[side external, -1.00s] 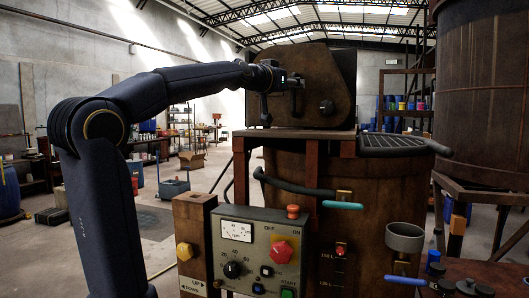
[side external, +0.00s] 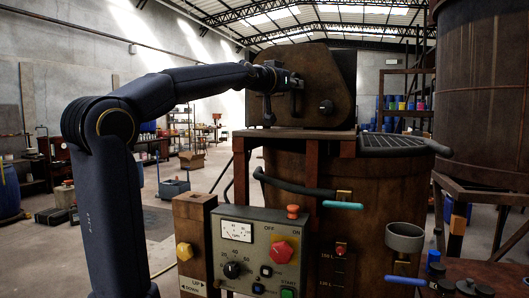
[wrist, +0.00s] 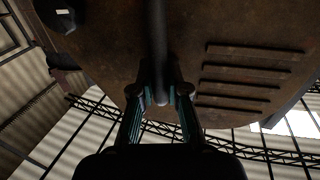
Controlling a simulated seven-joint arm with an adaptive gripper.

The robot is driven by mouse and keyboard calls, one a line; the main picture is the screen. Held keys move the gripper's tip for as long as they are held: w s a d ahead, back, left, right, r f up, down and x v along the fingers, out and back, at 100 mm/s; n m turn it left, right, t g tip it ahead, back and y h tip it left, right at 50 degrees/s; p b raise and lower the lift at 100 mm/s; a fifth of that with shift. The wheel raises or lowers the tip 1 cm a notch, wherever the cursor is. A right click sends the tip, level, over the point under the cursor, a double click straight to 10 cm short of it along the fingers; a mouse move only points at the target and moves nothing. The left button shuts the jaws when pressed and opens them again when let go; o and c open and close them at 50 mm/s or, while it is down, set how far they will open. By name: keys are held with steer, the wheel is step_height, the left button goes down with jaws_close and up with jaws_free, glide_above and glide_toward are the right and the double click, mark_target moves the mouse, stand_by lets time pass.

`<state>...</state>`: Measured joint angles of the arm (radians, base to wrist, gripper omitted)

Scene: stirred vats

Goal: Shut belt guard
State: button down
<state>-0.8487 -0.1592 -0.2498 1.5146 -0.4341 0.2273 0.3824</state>
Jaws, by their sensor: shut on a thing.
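In the wrist view, the guard's plate (wrist: 215,50) with several slots fills the upper part. My gripper (side external: 294,96) is at the guard's left part. In the wrist view, my gripper (wrist: 160,95) is shut on a dark bar-shaped handle (wrist: 157,45) that runs along the plate. The guard's hinge and far edge are hidden, so I cannot tell how far it is swung.
Below stand a control panel (side external: 258,250) with red and green buttons and a wooden post (side external: 193,240). A large tank (side external: 483,90) stands right.

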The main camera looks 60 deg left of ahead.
steer(key=shift+w, duration=0.1)
stand_by(0.3)
steer(key=shift+x, duration=0.75)
steer(key=c, duration=1.2)
jaws_free()
steer(key=shift+o, duration=0.2)
steer(key=v, duration=1.2)
